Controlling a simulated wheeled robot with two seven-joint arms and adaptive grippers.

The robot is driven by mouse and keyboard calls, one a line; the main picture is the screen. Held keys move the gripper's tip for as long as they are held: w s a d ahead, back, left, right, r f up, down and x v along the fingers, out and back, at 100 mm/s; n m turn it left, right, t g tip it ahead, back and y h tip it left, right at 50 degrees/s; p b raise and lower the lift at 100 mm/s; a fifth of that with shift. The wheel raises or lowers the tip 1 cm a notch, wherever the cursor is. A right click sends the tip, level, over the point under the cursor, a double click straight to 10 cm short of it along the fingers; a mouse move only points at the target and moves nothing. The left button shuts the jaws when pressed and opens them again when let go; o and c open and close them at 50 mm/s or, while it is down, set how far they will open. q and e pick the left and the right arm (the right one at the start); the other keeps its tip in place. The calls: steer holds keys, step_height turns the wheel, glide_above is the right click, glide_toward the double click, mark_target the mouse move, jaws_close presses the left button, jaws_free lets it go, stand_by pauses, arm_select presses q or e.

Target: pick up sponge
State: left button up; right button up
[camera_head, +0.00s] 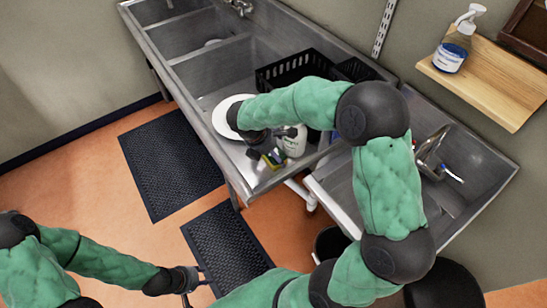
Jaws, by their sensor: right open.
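A small yellow and dark sponge (275,158) appears at the front edge of the steel sink unit, just below my right gripper. My right arm reaches over the sink from the right, and its gripper (262,151) points down close beside the sponge. The right gripper is open; its fingers are small and dark, and I cannot tell whether they touch the sponge. My left gripper (196,284) is low at the bottom of the view, over the floor and far from the sponge. Its fingers look apart and empty.
A black crate (278,73) is behind. A wooden shelf (490,86) holds a soap bottle (455,48). Dark mats (165,160) lie on the floor.

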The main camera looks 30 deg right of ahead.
steer(key=c, duration=0.8)
steer(key=shift+r, duration=0.1)
steer(key=shift+c, duration=0.2)
